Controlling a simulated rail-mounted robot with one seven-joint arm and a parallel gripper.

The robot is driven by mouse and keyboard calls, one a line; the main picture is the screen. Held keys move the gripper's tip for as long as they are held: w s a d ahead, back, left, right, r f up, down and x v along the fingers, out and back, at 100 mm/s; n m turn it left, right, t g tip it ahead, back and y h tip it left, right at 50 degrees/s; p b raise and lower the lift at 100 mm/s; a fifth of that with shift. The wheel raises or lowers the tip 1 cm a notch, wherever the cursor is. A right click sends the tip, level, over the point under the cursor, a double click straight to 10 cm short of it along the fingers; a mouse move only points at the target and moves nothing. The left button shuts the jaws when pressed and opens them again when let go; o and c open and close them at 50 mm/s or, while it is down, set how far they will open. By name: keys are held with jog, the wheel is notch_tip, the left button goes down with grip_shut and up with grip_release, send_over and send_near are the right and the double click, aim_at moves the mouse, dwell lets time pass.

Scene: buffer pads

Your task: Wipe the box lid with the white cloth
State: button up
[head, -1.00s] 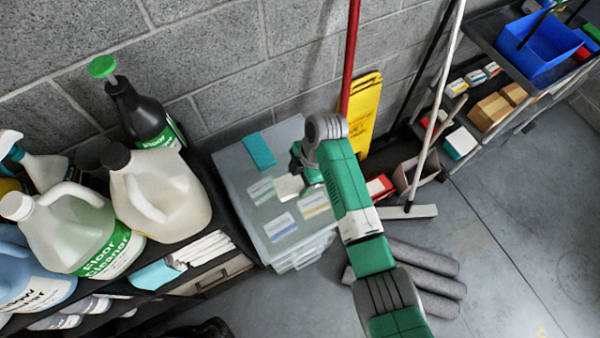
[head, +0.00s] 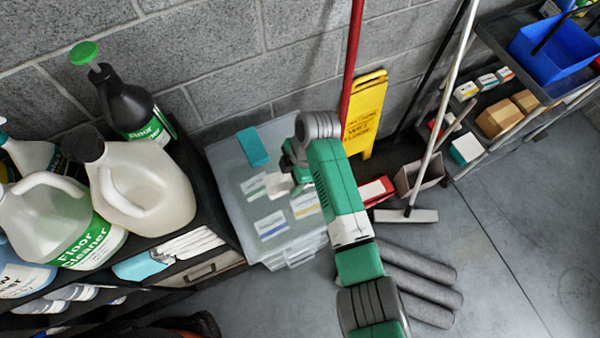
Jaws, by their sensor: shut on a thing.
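The box (head: 292,258) is a translucent plastic bin on the floor against the wall. Its pale lid (head: 228,160) faces up, and several labels show on or through it. My gripper (head: 287,180) is over the middle of the lid and shut on the white cloth (head: 276,186). The cloth appears as a small white patch under the gripper, at or just above the lid; contact cannot be told. The fingertips are mostly hidden by the wrist. A teal cloth (head: 252,147) lies flat near the lid's back edge.
A dark shelf with jugs (head: 140,185), a black spray bottle (head: 125,100) and folded cloths (head: 190,245) stands close on the left. A yellow sign (head: 365,112), red pole (head: 352,60), broom (head: 405,215) and grey rolls (head: 425,285) are on the right.

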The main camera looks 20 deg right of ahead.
jog(key=shift+f+b, duration=3.35)
jog(key=shift+f, duration=0.65)
jog(key=shift+d+r, duration=0.15)
jog(key=shift+d, duration=0.2)
jog(key=shift+c, duration=0.4)
jog(key=shift+w+d+f+b, duration=0.1)
jog(key=shift+d+b, duration=0.4)
jog(key=shift+d, duration=0.3)
jog(key=shift+w+d+f+b, duration=0.1)
jog(key=shift+d+b, duration=0.4)
jog(key=shift+d, duration=0.25)
jog(key=shift+s+d, duration=0.1)
jog(key=shift+d, duration=0.1)
jog(key=shift+a+r+p, duration=0.15)
jog(key=shift+a+p, duration=0.2)
jog(key=shift+a, duration=0.15)
jog(key=shift+a+r+p, duration=0.15)
jog(key=shift+a+p, duration=0.15)
jog(key=shift+a, duration=0.2)
jog(key=shift+s+a+p, duration=0.1)
jog(key=shift+a+p, duration=0.5)
jog(key=shift+a, duration=0.5)
jog(key=shift+r+p, duration=0.2)
jog(key=shift+p, duration=0.25)
notch_tip(320, 180, up, 3)
jog(key=shift+f+p, duration=0.1)
jog(key=shift+p, duration=0.6)
notch_tip(320, 180, up, 5)
jog(key=p, duration=0.4)
jog(key=shift+f, duration=0.15)
